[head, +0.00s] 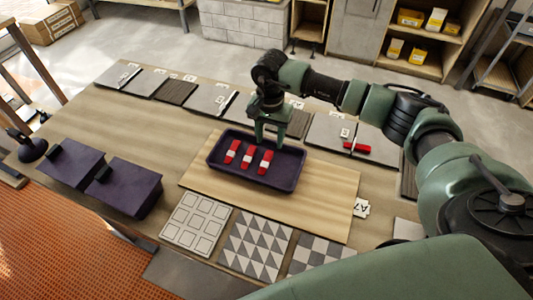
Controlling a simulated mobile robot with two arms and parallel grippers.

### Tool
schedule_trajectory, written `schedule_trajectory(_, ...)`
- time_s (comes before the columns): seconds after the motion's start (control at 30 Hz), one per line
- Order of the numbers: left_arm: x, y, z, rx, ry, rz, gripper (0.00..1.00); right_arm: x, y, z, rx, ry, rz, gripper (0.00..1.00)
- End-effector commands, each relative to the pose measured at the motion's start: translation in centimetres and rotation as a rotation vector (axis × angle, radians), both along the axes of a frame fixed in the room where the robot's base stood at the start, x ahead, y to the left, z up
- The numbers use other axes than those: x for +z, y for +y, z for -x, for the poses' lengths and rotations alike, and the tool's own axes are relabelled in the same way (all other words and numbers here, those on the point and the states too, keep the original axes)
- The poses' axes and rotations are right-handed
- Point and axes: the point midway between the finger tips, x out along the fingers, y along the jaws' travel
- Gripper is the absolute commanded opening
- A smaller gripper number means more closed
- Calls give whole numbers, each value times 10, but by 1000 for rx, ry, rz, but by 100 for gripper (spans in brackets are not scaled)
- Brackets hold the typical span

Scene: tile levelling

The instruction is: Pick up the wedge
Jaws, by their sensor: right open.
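Three red wedges with white middles lie side by side in a dark purple tray (225,179): a left one (232,151), a middle one (248,157) and a right one (266,160). Another red piece (357,147) lies on a grey tile at the right of the back row. My right gripper (270,145) points down, open and empty, over the back part of the tray, just behind the middle and right wedges. Its exact height above them is hard to tell. My left gripper is not in view.
The tray stands on a light wooden board (315,205). A row of grey tiles (209,98) with white clips runs along the table's back. Patterned tiles (257,245) lie in front. Two dark purple boxes (125,187) and a black tool (33,149) are at the left.

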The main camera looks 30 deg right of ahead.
Motion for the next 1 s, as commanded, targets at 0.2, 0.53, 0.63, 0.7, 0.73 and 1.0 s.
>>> schedule_trajectory(0.2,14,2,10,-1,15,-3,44,-27,3,2,-1,4,0,45)
schedule_trajectory(0.53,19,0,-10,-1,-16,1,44,-57,3,2,-1,-1,-1,45)
schedule_trajectory(0.63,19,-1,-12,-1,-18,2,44,-57,3,1,-1,-1,-1,45)
schedule_trajectory(0.7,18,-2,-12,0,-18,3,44,-57,3,1,-1,-1,-1,40)
schedule_trajectory(0.73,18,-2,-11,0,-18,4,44,-57,3,1,-1,-1,-1,32)
schedule_trajectory(1.0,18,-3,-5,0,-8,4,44,-56,3,1,-1,-1,-1,0)
